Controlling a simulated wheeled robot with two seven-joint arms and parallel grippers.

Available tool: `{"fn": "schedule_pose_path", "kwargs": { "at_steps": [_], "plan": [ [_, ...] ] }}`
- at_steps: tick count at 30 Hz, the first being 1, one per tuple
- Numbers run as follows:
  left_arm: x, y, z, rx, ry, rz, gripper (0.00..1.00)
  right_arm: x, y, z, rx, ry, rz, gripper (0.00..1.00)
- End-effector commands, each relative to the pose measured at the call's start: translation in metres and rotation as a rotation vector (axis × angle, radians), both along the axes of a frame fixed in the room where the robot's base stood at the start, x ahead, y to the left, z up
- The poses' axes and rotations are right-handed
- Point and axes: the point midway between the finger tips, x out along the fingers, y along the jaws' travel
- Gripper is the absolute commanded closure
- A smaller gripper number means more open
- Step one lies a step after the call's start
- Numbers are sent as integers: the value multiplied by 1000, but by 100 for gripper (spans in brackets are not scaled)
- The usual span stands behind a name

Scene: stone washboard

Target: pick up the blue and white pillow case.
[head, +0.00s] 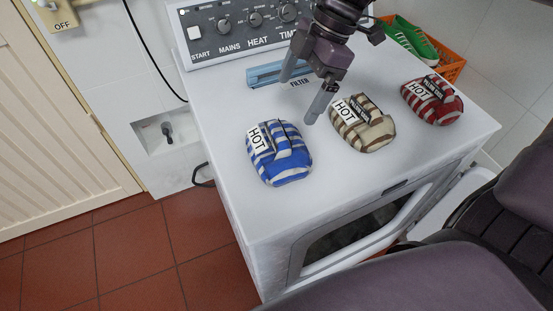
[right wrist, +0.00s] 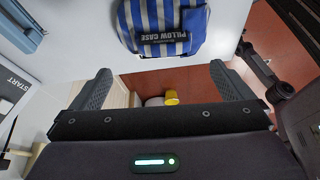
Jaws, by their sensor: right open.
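The blue and white pillow case (head: 279,155) is a striped folded bundle on the left part of the white machine's top, with a "HOT" label on it. In the right wrist view the pillow case (right wrist: 165,30) shows near the top middle, beyond the fingertips, with a "PILLOW CASE" label. My right gripper (head: 305,98) is above the machine top, up and to the right of the blue bundle in the head view. It also shows in the right wrist view (right wrist: 161,82), with its fingers wide apart and nothing between them. My left gripper is not in view.
A brown and white bundle (head: 362,124) and a red and white bundle (head: 432,101) lie to the right on the machine top (head: 215,117). Behind are a blue filter handle (head: 278,73) and a control panel (head: 240,28). An orange basket (head: 449,65) holds green shoes (head: 415,40).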

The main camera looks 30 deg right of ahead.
Motion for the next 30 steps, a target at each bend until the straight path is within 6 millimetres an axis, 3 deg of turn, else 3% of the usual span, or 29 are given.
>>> {"fn": "schedule_pose_path", "kwargs": {
  "at_steps": [2,21,30],
  "plan": [
    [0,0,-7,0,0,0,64,0,1,-9,0,0,1,0],
    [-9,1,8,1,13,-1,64,-2,36,-69,0,3,0,0],
    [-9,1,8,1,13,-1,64,-1,38,-74,0,-1,0,0]
  ]
}}
